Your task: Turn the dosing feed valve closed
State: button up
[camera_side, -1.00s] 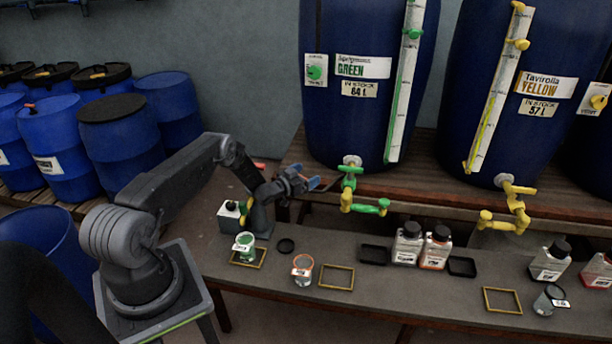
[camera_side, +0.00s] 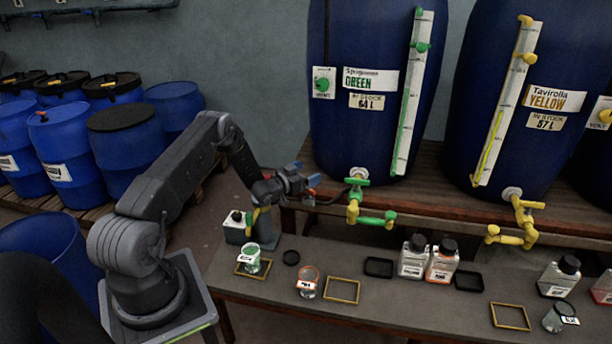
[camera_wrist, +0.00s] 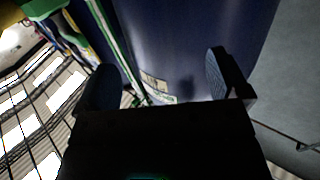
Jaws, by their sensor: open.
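No label reading "dosing feed valve" is legible. A green valve (camera_side: 358,182) with a crosswise handle sits at the outlet of the vat labelled GREEN (camera_side: 371,119), above a green spout (camera_side: 376,219). A small pale box (camera_side: 237,227) with a black knob and a yellow part stands at the bench's left end, below my gripper. My gripper (camera_side: 307,176) is open and apart from the green valve, to its left. In the wrist view its dark fingers stand apart, with the blue vat wall (camera_wrist: 185,45) beyond and nothing seen between the tips.
A yellow tap (camera_side: 522,220) hangs from the YELLOW vat (camera_side: 508,90). The bench (camera_side: 395,315) carries a green-filled beaker (camera_side: 251,259), another beaker (camera_side: 307,283), bottles (camera_side: 413,258), black trays and yellow frames. Blue drums (camera_side: 130,150) stand at the left.

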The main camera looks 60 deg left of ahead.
jog(key=shift+w+a, duration=0.1)
jog(key=shift+w, duration=0.15)
jog(key=c, duration=0.3)
jog(key=w+n+g, duration=0.1)
jog(key=w+a+f+n+g+y, duration=0.1)
jog(key=w+n+g, duration=0.1)
jog(key=w+n+g+y, duration=0.1)
jog(key=n+g, duration=0.1)
jog(key=shift+w+a+f, duration=0.25)
jog(key=shift+a, duration=0.15)
jog(key=c, duration=0.6)
jog(key=shift+w+a+n+g+y, duration=0.1)
jog(key=shift+w+n+g+y, duration=0.05)
jog(key=shift+n+g, duration=0.35)
jog(key=shift+w+n+g+y, duration=0.1)
jog(key=shift+n+g+y, duration=0.05)
jog(key=shift+n+g, duration=0.3)
jog(key=shift+c, duration=0.6)
jog(key=n+g, duration=1.2)
send_near(309, 193)
jog(key=shift+t, duration=0.25)
jog(key=x, duration=0.3)
jog(key=a+x, duration=0.1)
jog(key=x, duration=0.5)
jog(key=shift+a+r, duration=0.2)
jog(key=shift+c, duration=0.3)
jog(key=shift+s, duration=0.1)
grip_shut()
